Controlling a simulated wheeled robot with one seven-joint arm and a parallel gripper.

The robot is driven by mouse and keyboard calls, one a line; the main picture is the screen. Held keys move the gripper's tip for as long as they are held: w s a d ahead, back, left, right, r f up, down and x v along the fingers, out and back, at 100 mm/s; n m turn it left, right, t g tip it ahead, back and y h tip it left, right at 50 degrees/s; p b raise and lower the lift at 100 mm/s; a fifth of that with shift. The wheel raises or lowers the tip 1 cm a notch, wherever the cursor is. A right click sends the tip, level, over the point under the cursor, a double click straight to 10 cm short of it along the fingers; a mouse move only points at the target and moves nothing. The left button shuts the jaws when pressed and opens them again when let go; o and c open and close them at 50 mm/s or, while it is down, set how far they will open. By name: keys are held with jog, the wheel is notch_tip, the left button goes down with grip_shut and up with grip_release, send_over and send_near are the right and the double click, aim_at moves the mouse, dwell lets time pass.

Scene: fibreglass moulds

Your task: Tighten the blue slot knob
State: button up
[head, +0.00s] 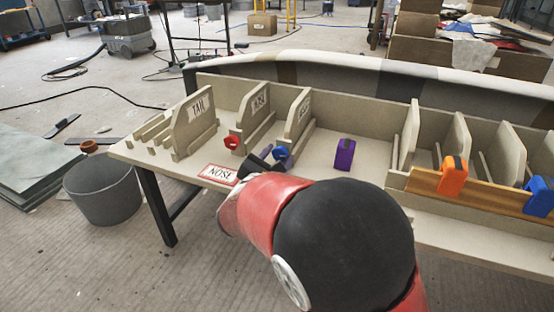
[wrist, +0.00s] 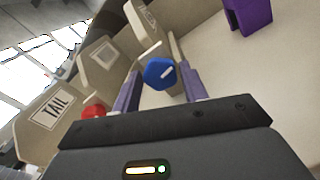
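The blue slot knob (head: 281,154) sits low at the front of the third upright divider on the bench. In the wrist view the blue knob (wrist: 158,73) shows a slanted white line on its face. My gripper (head: 268,158) is at the knob, partly hidden by my red and black arm. In the wrist view my gripper (wrist: 160,78) has its two purple fingers apart, with the knob between or just beyond their tips. I see no clear contact between fingers and knob.
A red knob (head: 232,142) sits on a divider to the left, near the TAIL divider (head: 194,118). A purple clamp (head: 344,154) stands on the bench to the right. Orange (head: 453,176) and blue clamps (head: 540,196) sit on a wooden strip farther right. A grey bucket (head: 103,190) stands on the floor.

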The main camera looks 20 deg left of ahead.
jog(key=shift+o, duration=1.4)
jog(key=shift+s, duration=0.15)
jog(key=s, duration=0.7)
jog(key=shift+s+a+p, duration=0.3)
